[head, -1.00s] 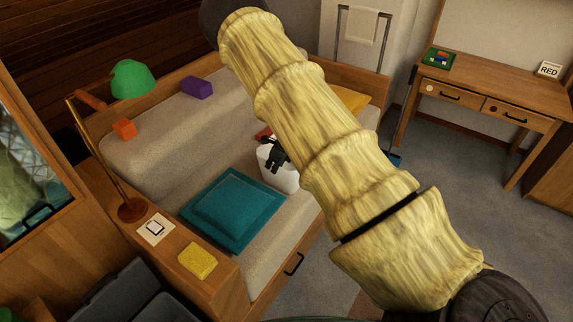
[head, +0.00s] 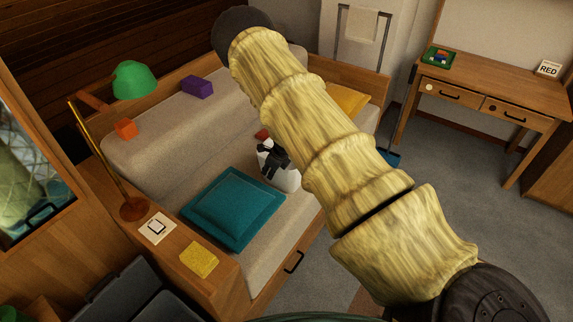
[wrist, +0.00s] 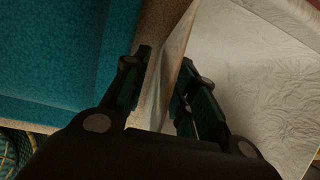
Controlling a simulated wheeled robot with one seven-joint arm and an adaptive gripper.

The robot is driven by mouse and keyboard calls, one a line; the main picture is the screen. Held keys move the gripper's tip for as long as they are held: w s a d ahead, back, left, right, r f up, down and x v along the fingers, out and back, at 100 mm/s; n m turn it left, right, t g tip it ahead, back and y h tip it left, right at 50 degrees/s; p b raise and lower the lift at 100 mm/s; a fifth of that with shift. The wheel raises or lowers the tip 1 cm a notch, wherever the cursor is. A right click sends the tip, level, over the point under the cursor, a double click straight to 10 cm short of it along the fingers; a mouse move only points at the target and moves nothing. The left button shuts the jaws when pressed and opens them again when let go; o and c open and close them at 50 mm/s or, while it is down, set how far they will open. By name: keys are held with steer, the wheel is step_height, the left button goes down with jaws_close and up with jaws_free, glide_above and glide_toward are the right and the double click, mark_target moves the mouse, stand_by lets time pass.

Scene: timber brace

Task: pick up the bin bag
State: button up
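A white, box-like thing, which I take to be the bin bag (head: 286,180), stands on the sofa seat beside the teal cushion. In the wrist view its pale, wrinkled surface (wrist: 262,75) fills the right side. My gripper (head: 268,160) is at its upper left part, partly covering it. In the wrist view my gripper (wrist: 165,68) has its two fingers apart. A narrow pale side of the white thing shows between them, and the right finger overlaps its edge. I cannot tell whether they touch. My arm hides part of the area to the right.
The teal cushion (head: 232,208) lies close on the left. A small red thing (head: 262,134) is just behind the white one. A yellow cushion (head: 347,98), purple block (head: 197,87) and orange block (head: 126,128) are farther off.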

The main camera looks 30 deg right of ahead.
steer(key=shift+f, duration=0.25)
stand_by(0.5)
jaws_close()
